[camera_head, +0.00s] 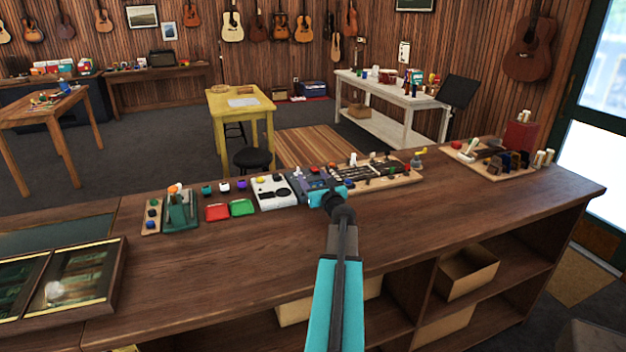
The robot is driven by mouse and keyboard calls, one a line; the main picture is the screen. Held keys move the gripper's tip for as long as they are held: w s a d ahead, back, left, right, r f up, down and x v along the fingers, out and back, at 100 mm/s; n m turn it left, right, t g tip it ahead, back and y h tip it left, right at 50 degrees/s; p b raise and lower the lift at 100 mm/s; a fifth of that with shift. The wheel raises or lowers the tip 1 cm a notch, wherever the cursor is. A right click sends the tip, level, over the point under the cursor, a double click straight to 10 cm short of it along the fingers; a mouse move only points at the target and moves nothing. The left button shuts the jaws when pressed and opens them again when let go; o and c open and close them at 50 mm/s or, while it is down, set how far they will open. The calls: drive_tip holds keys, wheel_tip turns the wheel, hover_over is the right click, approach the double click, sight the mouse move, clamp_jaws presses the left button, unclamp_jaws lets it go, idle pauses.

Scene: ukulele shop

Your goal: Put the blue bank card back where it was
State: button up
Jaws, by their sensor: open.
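My gripper (325,196) is the teal end of my arm, low over the row of goods along the back of the wooden counter (250,275). Its fingers are small and partly hidden by my own wrist. I see nothing held in it. It is in front of a dark grey-blue device (314,180) and a wooden board with small parts (385,177). I cannot pick out the blue bank card with certainty. Small blue items show near the gripper and on the right tray, but they are too small to identify.
Left of the gripper are a white device (272,192), a green tray (242,208), a red tray (217,212) and a green stand (181,210). A tray of small goods (478,163) is at right. A glass-topped case (75,283) is at left. The counter's front is clear.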

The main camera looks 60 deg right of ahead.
drive_tip(key=shift+b+v, duration=1.05)
drive_tip(key=shift+v, duration=4.55)
drive_tip(key=shift+a, duration=0.1)
drive_tip(key=shift+s, duration=0.1)
